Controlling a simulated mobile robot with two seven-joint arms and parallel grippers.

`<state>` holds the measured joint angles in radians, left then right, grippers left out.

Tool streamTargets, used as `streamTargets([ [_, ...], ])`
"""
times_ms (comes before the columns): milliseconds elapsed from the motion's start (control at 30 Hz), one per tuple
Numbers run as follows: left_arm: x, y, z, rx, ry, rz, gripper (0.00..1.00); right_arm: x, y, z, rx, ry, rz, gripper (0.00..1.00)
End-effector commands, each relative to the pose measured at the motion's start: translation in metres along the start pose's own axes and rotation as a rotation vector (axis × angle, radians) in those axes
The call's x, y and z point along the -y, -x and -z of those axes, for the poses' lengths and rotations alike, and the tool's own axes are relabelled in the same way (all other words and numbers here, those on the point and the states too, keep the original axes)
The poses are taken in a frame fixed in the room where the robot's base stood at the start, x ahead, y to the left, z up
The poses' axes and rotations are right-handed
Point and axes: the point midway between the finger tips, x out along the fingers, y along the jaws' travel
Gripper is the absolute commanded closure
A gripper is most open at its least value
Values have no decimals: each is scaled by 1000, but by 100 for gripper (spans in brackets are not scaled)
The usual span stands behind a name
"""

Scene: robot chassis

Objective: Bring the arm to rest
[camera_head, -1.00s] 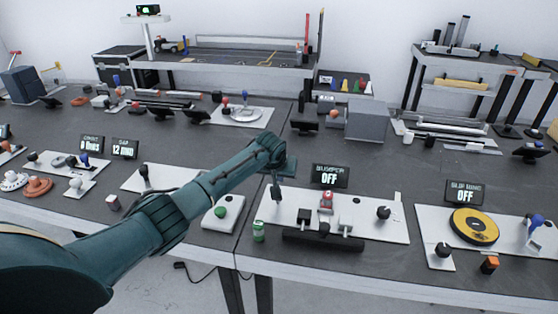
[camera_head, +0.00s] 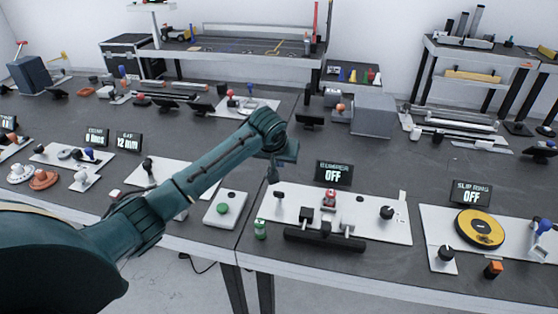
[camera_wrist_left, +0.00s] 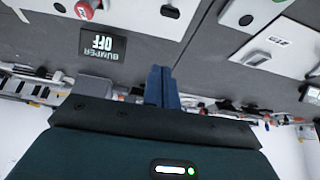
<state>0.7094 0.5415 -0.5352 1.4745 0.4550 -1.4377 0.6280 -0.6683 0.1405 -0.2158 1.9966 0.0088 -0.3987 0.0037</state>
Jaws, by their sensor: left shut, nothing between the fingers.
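My left arm reaches in from the left in the head view, over the dark workbench (camera_head: 380,155). My left gripper (camera_head: 272,175) points down above the bench, behind the white bumper panel (camera_head: 375,225) and left of the bumper display (camera_head: 333,173) reading OFF. In the left wrist view, the blue fingers of the left gripper (camera_wrist_left: 161,85) are together with nothing between them. The bumper display also shows there, upside down (camera_wrist_left: 102,44). The fingers appear clear of the panel. My right gripper is not in view.
A green button box (camera_head: 224,209) and a small green can (camera_head: 260,229) are near the front edge. A slip ring panel (camera_head: 500,228) with a yellow disc (camera_head: 479,229) is at the right. A grey box (camera_head: 373,115) stands behind. Bare bench lies between grey box and bumper display.

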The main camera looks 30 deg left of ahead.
Motion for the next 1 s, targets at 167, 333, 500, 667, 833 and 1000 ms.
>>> streamTargets([
  [167,0,0,0,0,0,0,100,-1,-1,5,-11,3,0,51],
  [333,0,0,0,0,0,0,100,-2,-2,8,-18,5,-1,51],
  [500,-11,-6,-23,18,-40,-18,100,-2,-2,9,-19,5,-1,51],
  [667,-42,-12,-103,68,-167,-85,100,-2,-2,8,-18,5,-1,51],
  [833,-61,5,-201,113,-286,-164,100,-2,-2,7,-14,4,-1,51],
  [1000,-53,37,-277,147,-343,-196,100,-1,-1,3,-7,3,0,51],
])
